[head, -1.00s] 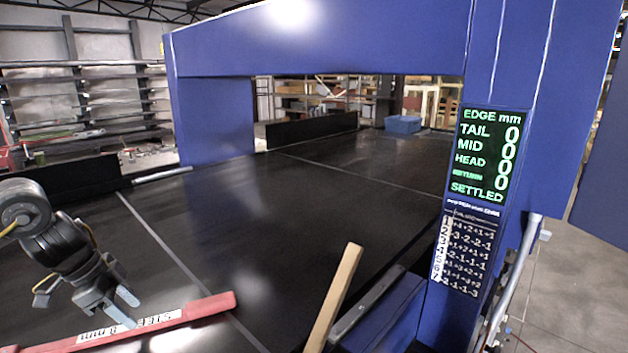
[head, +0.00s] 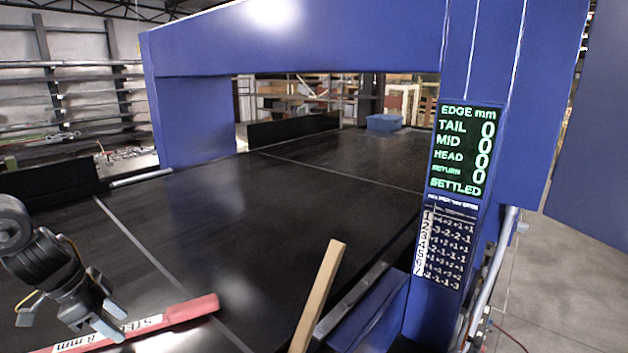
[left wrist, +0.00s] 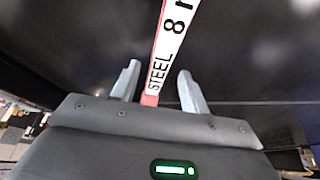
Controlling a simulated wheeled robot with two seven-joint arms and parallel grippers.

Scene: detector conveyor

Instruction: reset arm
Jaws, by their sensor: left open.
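My left gripper (head: 112,325) is at the lower left of the head view, open over a red bar (head: 190,309) with a white label. The left wrist view shows its two fingers (left wrist: 158,78) apart, with the bar (left wrist: 151,99) running away between them in the picture. I cannot tell whether the fingers touch the bar. The bar's left end is out of the head view. My right gripper is not in view.
A dark conveyor belt (head: 190,225) runs under a blue gantry (head: 290,40). A display (head: 467,150) on its right post shows zeros and "SETTLED". A wooden strip (head: 320,290) stands out at the near edge. A blue bin (head: 384,123) lies far back.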

